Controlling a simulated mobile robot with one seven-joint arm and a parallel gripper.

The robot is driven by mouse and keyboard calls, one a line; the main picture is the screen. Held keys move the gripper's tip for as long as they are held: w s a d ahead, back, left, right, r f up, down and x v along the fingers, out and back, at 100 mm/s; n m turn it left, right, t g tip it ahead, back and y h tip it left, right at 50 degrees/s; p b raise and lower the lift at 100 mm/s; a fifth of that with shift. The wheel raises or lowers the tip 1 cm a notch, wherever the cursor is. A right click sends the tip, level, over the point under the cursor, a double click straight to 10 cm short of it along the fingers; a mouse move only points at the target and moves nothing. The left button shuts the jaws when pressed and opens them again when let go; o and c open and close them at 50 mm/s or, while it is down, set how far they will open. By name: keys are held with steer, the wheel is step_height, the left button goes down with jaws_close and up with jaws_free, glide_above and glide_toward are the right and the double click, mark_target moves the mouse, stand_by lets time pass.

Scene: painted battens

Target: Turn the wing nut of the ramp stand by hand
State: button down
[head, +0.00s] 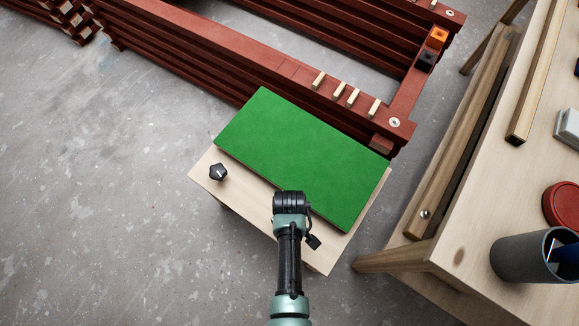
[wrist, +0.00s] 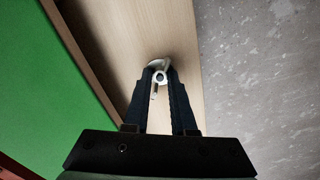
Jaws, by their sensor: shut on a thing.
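The ramp stand has a light wooden base (head: 321,258) with a sloping green panel (head: 300,155) on it. In the wrist view the panel is at the left and the pale wood (wrist: 178,30) runs down the middle. The wing nut (wrist: 159,77), pale metal with a round centre, sits on the wood. My gripper (wrist: 160,72) is shut on it, one dark finger on each side. The fingers partly cover its wings.
Dark red stacked battens (head: 230,50) with small wooden pegs (head: 339,90) lie behind. A wooden bench (head: 480,200) with a grey cup (head: 520,257) and red round lid (head: 563,204) stands at right. Grey floor (head: 100,200) is clear at left.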

steer(key=n+p, duration=0.2)
steer(key=n, duration=0.4)
steer(key=shift+r, duration=0.1)
steer(key=n+p, duration=0.2)
steer(key=n, duration=0.4)
steer(key=shift+a+n, duration=0.1)
steer(key=shift+n, duration=0.3)
steer(key=c, duration=0.7)
jaws_free()
steer(key=shift+c, duration=0.2)
step_height(320, 180, up, 13)
steer(key=p, duration=0.5)
steer(key=shift+p, duration=0.35)
steer(key=shift+w, duration=0.1)
